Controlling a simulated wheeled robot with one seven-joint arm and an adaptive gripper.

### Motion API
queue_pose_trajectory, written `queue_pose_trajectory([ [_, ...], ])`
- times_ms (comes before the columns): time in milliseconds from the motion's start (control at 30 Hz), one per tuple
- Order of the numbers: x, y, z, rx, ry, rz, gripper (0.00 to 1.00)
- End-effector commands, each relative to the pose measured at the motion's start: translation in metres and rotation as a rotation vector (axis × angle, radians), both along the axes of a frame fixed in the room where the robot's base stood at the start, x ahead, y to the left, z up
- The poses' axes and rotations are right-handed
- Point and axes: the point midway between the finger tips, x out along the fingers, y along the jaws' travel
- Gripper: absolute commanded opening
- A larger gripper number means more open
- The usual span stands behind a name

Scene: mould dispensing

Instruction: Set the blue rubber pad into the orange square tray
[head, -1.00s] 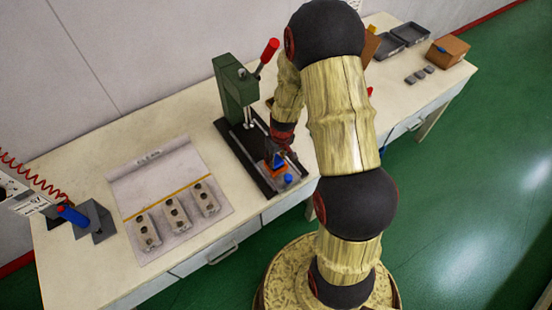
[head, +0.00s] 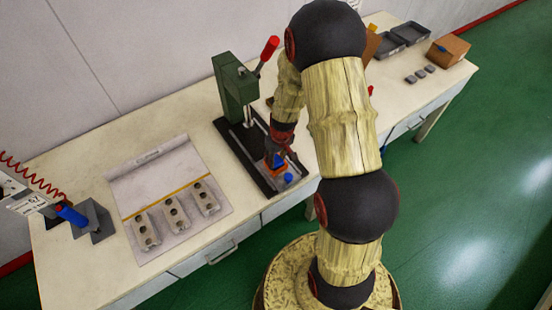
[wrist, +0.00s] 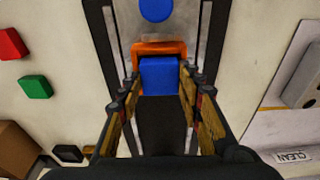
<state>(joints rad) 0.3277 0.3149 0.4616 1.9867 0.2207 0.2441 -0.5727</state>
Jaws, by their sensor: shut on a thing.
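The blue rubber pad (wrist: 158,76) is between my fingertips in the wrist view, and my gripper (wrist: 160,84) is shut on it. The orange square tray (wrist: 150,48) shows as a rim around the far side of the pad, on the black base of the green press. In the head view the pad (head: 279,160) appears at the tray (head: 273,169), with my gripper (head: 280,153) over it. The pad seems within or just above the tray; I cannot tell whether it touches the tray floor. My fingers hide the tray's near side.
The green press (head: 238,95) with its red-tipped lever stands behind. A round blue knob (wrist: 156,9) is on its base beyond the tray. A sheet with several grey moulds (head: 176,213) lies left. Red (wrist: 12,44) and green (wrist: 35,87) blocks lie beside the base in the wrist view.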

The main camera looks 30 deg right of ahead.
Motion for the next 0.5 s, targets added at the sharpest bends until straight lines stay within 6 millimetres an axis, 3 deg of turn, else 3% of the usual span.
queue_pose_trajectory([
  [300,-0.0005,0.0001,-0.0021,0.000,0.001,0.000,0.11],
  [333,-0.0006,0.0001,-0.0021,0.000,0.001,0.000,0.36],
  [500,-0.0010,0.0003,-0.0025,0.001,0.002,0.000,0.46],
])
